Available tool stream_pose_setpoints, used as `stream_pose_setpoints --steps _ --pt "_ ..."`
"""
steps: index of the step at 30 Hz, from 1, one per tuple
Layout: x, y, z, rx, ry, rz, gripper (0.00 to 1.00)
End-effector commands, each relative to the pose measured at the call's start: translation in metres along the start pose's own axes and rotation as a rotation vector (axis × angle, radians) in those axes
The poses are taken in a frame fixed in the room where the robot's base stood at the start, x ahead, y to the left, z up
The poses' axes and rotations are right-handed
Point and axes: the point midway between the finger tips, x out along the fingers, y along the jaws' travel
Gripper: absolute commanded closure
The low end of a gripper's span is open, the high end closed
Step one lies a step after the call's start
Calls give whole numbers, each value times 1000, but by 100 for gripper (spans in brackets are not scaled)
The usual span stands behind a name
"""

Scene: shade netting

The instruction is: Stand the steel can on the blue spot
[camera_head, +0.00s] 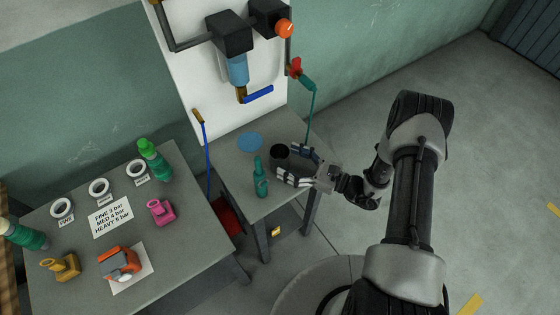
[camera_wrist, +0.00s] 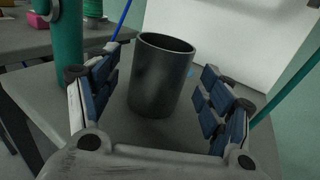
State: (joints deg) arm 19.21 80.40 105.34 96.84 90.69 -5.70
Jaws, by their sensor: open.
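The steel can (camera_head: 279,152) is a dark, open-topped cylinder standing upright on the small grey table. In the wrist view the can (camera_wrist: 160,78) stands between my open fingers, with a gap on each side. My gripper (camera_head: 292,164) reaches in from the right, low over the table, with its fingers pointing at the can. The blue spot (camera_head: 250,141) is a flat disc on the same table, behind and to the left of the can. Its surface is bare. In the wrist view it is mostly hidden behind the can.
A green bottle (camera_head: 260,178) stands upright close to the can, left of my gripper. A teal hose (camera_head: 310,115) hangs down at the table's right, and a blue rod (camera_head: 206,155) stands at its left. A larger table (camera_head: 190,225) with bottles, tape rolls and tools is further left.

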Motion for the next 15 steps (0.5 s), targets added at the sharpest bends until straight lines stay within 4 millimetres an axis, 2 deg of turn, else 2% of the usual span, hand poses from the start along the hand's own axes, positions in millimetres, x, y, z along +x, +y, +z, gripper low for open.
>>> stream_pose_setpoints --steps 3,7,15 --pt "21 1 1 -1 0 7 27" --pt "37 0 2 -1 0 5 27" --pt "43 0 3 0 0 1 27"
